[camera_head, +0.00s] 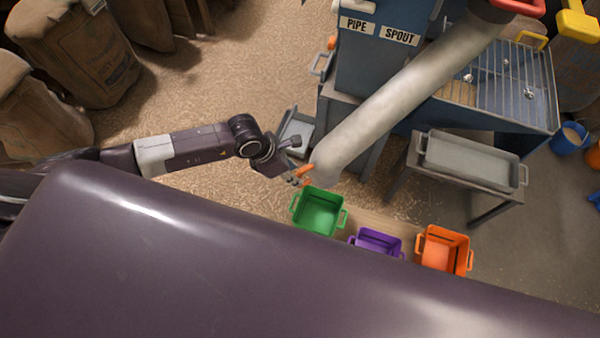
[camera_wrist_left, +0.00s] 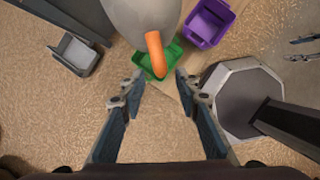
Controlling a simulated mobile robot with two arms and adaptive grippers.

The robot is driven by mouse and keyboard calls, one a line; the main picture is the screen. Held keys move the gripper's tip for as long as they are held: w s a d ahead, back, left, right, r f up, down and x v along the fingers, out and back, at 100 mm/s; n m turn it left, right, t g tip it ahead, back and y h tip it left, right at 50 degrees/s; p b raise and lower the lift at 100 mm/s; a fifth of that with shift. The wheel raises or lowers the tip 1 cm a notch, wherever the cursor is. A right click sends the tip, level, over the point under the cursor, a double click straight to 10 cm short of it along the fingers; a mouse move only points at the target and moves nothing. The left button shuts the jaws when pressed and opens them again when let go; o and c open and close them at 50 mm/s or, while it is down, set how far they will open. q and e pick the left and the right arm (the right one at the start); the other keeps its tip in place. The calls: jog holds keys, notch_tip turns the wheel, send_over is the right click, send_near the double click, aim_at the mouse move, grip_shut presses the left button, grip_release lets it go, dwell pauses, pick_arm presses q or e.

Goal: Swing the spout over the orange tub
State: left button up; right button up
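The long grey spout (camera_head: 400,92) slants down from the upper right, its lower end by the green tub (camera_head: 318,211). An orange handle (camera_head: 304,171) sticks out of that end; in the left wrist view the handle (camera_wrist_left: 154,52) partly covers the green tub. My left gripper (camera_head: 299,178) is at the handle. In the left wrist view its fingers (camera_wrist_left: 160,76) are apart, with the handle's tip between the fingertips; no contact shows. The orange tub (camera_head: 444,250) stands at the right of the row. My right gripper (camera_wrist_left: 302,48) seems to show, fingers apart, at the left wrist view's right edge.
A purple tub (camera_head: 376,243) stands between the green and orange tubs. A grey tray (camera_head: 470,160) rests on a stand at right. The blue machine (camera_head: 355,70) stands behind the spout. Sacks (camera_head: 85,50) stand at upper left, with open floor before them.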

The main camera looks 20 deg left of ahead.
pick_arm(q)
jog(key=x, duration=0.4)
jog(key=shift+d+f, duration=0.1)
jog(key=shift+f, duration=0.3)
jog(key=shift+d, duration=0.1)
pick_arm(e)
jog(key=shift+s+r, duration=0.25)
pick_arm(q)
grip_shut()
